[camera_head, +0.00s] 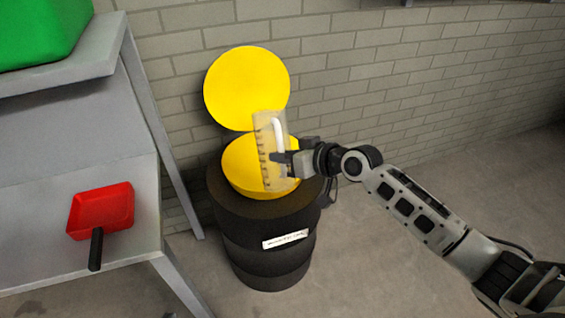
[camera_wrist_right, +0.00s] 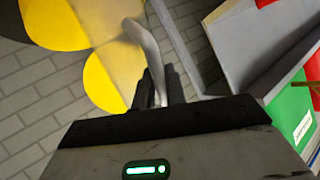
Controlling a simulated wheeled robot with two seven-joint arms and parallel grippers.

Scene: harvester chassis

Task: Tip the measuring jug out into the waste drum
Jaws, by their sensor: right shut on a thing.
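The measuring jug (camera_head: 265,150) is a tall, clear vessel with dark scale marks and a white handle. My right gripper (camera_head: 284,158) is shut on its handle, which also shows between the fingers in the right wrist view (camera_wrist_right: 147,48). The jug looks close to upright with a slight lean, in front of and over the drum's yellow funnel. Whether it touches the funnel, and what it holds, I cannot tell. The black waste drum (camera_head: 262,240) stands on the floor, with its round yellow lid (camera_head: 247,85) raised behind. My left gripper is not in view.
A grey bench (camera_head: 110,175) stands at the left, with a red dustpan (camera_head: 103,210) with a black handle on it. A green bin (camera_head: 38,30) sits on the upper shelf. A brick wall (camera_head: 400,70) is behind the drum. The floor right of the drum is clear.

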